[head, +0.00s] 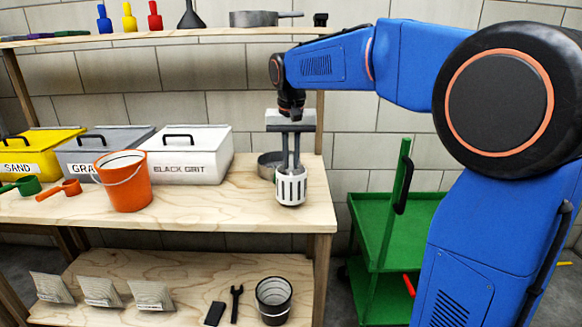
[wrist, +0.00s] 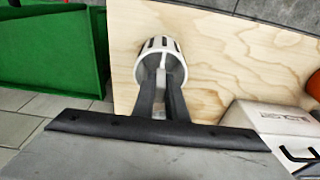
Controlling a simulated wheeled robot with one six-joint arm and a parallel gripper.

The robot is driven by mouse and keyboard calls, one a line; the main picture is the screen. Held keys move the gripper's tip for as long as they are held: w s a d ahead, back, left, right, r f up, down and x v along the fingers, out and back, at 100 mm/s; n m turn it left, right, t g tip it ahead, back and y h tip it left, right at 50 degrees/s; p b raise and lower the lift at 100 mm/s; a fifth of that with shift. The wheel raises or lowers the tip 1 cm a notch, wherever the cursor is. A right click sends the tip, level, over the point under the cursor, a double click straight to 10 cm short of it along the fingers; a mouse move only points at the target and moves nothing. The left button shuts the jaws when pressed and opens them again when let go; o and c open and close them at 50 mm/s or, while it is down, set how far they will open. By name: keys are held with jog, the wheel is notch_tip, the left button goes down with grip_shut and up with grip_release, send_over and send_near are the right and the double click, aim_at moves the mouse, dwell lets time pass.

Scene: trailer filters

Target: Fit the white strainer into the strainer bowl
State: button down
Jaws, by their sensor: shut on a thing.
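The white strainer (head: 291,188) is a slotted white cylinder over the right end of the wooden bench. My gripper (head: 290,168) points down and is shut on it from above. In the wrist view the strainer (wrist: 161,62) sits at the tips of my gripper's two dark fingers (wrist: 162,85), over bare wood. A round grey metal bowl or pan (head: 268,163) stands behind and left of the strainer, partly hidden by it and the fingers. I cannot tell if this is the strainer bowl. Whether the strainer touches the bench is unclear.
An orange bucket (head: 124,182) and a white BLACK GRIT bin (head: 188,155) stand to the left on the bench (head: 230,205). A grey pan (head: 255,18) sits on the upper shelf. A green cart (head: 385,220) stands right of the bench. Bare wood lies between bucket and strainer.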

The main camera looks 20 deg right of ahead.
aim_at(291, 173)
jog(key=shift+f, duration=1.25)
jog(key=c, duration=1.8)
grip_release()
jog(key=shift+o, duration=0.2)
notch_tip(291, 173, up, 12)
jog(key=s, duration=0.1)
jog(key=shift+s+a, duration=0.25)
jog(key=shift+s, duration=0.15)
